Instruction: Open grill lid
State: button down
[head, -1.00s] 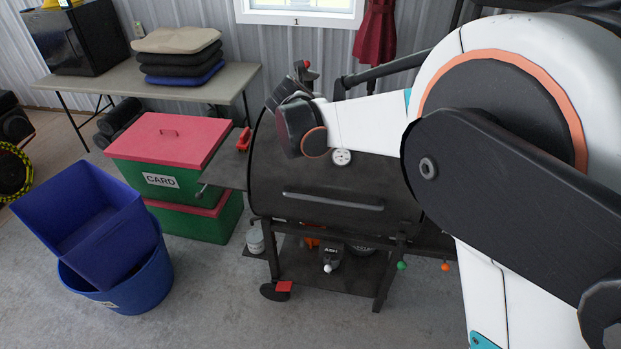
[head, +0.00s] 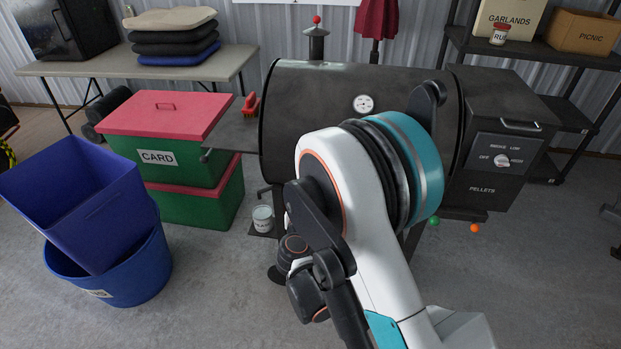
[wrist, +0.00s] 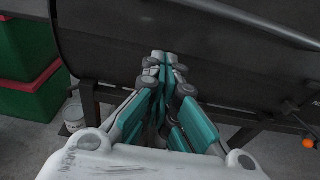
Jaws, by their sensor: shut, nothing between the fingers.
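The grill is a black barrel smoker, and its lid (head: 310,100) is down, with a round white gauge on it. In the head view my arm covers the lower front of the lid, and the handle is hidden there. In the wrist view the lid (wrist: 105,45) fills the upper part, and the bar handle (wrist: 255,22) runs slanting at the upper right. My gripper (wrist: 164,60) is shut and empty, its fingertips pointing at the lid front, left of and below the handle. I cannot tell whether the tips touch the lid.
Green boxes with red lids (head: 168,119) and blue bins (head: 80,210) stand left of the grill. A red-handled brush (head: 250,103) lies on the side shelf. A pellet hopper (head: 497,150) adjoins the right. A small bucket (head: 262,218) stands below. Floor at the front left is clear.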

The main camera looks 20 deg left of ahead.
jog(key=x, duration=1)
jog(key=shift+s+d+r+b, duration=0.1)
jog(key=shift+s+r+b, duration=0.15)
jog(key=shift+r, duration=0.75)
jog(key=shift+s+d+r+b, duration=0.1)
jog(key=shift+s+r, duration=0.1)
jog(key=shift+r, duration=0.8)
jog(key=shift+r, duration=0.1)
